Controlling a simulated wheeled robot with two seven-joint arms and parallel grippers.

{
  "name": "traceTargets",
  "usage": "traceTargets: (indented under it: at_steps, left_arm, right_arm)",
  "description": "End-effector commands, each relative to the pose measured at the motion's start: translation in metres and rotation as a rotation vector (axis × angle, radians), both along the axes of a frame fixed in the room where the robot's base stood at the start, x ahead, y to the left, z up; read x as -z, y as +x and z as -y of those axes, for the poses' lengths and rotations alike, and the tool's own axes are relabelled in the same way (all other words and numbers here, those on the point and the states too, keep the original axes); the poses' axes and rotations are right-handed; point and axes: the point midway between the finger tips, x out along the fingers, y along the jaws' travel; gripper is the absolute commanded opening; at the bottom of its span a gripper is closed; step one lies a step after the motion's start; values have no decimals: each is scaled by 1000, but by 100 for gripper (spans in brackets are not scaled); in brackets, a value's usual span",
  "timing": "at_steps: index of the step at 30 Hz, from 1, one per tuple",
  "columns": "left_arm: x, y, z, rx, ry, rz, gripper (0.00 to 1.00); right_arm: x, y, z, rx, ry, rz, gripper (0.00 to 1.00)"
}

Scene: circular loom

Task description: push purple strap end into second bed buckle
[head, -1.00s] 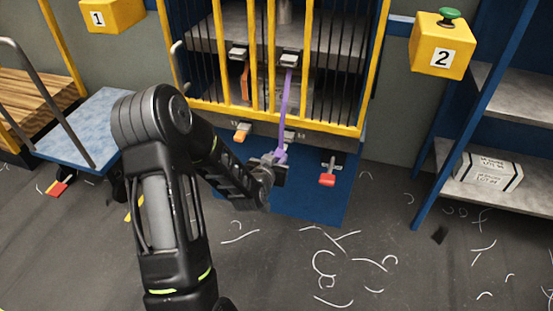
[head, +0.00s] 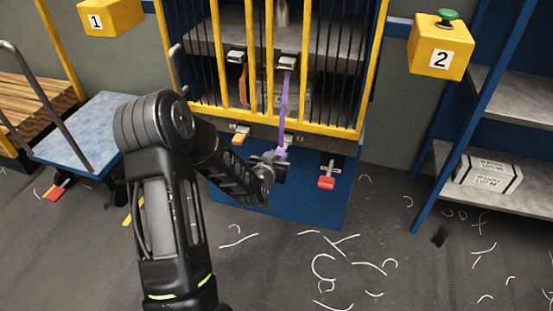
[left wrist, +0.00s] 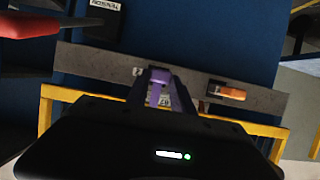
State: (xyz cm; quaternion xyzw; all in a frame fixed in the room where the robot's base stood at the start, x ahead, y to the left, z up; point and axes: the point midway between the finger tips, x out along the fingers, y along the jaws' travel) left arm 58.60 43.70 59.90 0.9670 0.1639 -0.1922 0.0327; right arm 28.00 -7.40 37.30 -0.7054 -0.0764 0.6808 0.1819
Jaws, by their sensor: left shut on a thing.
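The purple strap (head: 284,105) hangs from an upper buckle (head: 287,63) down to the bed rail in the head view. My left gripper (head: 281,158) is shut on its lower end, just in front of the rail. In the left wrist view the purple strap end (left wrist: 159,82) shows between the fingers, against the grey bed rail (left wrist: 265,98) near a small number plate (left wrist: 137,71). The second bed buckle is mostly hidden behind the strap and fingers, so I cannot tell whether the end is inside it. My right gripper is not in view.
An orange strap end (head: 238,139) sits at the bed buckle to the left; it also shows in the left wrist view (left wrist: 226,93). A red lever (head: 327,182) juts out at the right. Yellow bars (head: 253,60) stand above the rail. The floor in front has white scraps.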

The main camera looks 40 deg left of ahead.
Motion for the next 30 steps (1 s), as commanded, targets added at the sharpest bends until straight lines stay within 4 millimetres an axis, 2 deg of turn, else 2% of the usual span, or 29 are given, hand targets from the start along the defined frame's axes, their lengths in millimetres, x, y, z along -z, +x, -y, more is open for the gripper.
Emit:
traceTargets:
  at_steps: [14, 30]
  left_arm:
    - [0, 1, 0, 0, 0, 0, 0]
    - [1, 15, -6, 0, 1, 1, 0]
  right_arm:
    - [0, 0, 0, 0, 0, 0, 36]
    - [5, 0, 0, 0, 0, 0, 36]
